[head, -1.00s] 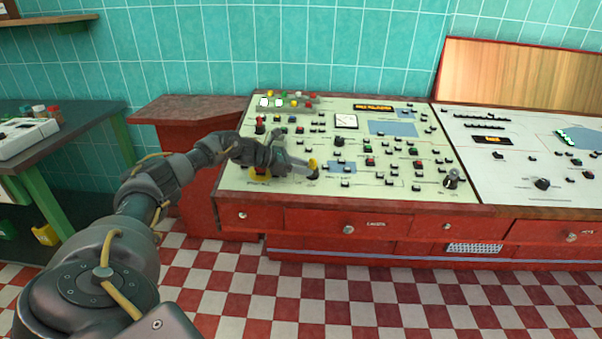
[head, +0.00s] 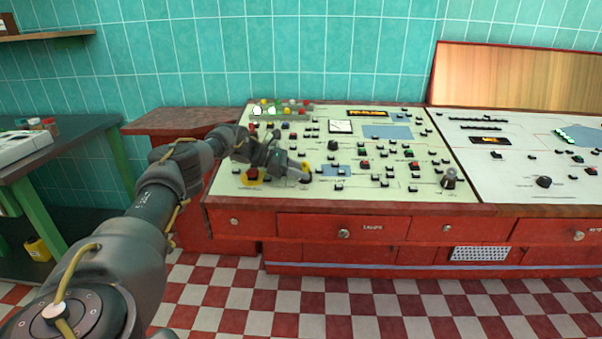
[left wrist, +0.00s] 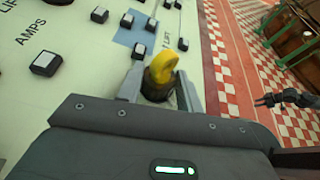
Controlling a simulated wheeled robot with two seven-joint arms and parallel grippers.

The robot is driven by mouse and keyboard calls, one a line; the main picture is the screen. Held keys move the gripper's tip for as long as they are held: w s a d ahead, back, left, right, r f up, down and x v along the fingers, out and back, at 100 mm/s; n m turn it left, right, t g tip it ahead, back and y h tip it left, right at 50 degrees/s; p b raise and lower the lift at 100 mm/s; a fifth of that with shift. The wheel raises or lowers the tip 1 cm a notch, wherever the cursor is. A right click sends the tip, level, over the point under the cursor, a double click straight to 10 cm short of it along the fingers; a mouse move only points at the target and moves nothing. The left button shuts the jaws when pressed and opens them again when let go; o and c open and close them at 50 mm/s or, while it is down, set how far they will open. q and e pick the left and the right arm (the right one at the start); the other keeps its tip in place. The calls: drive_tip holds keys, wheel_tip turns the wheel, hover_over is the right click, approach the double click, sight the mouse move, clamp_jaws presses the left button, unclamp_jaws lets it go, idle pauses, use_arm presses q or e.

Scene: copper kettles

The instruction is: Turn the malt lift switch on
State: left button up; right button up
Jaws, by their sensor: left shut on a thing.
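A yellow switch handle on a dark round base (left wrist: 161,69) stands on the cream control panel (head: 420,195), beside a printed label that reads LIFT. My left gripper (head: 303,173) is at this switch, low on the left half of the panel. In the left wrist view its two fingers (left wrist: 158,88) are on either side of the switch base, shut on it. The yellow top sticks out beyond the fingers. In the head view the gripper hides most of the switch. My right gripper (left wrist: 265,101) shows small and dark at the right of the left wrist view.
Several small black and red buttons surround the switch. A yellow-ringed red button (head: 252,175) sits to its left. A second, white panel (head: 520,185) adjoins on the right. A green-legged table (head: 75,145) stands at the left. The checkered floor in front is clear.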

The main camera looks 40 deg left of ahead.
idle(0.3)
use_arm(q)
drive_tip(key=o, duration=1)
drive_tip(key=v, duration=0.6)
drive_tip(key=shift+s+a+r, duration=0.2)
drive_tip(key=shift+a+r, duration=0.05)
drive_tip(key=v, duration=0.3)
drive_tip(key=shift+s+a+p, duration=0.1)
drive_tip(key=shift+a+p, duration=0.05)
drive_tip(key=shift+p, duration=0.2)
drive_tip(key=shift+s+a+r, duration=0.1)
drive_tip(key=shift+s+a, duration=0.15)
use_arm(e)
drive_tip(key=shift+s+d+f, duration=0.1)
drive_tip(key=shift+d+f, duration=0.05)
drive_tip(key=shift+f, duration=0.3)
drive_tip(key=shift+s+d+f, duration=0.1)
drive_tip(key=shift+f, duration=0.3)
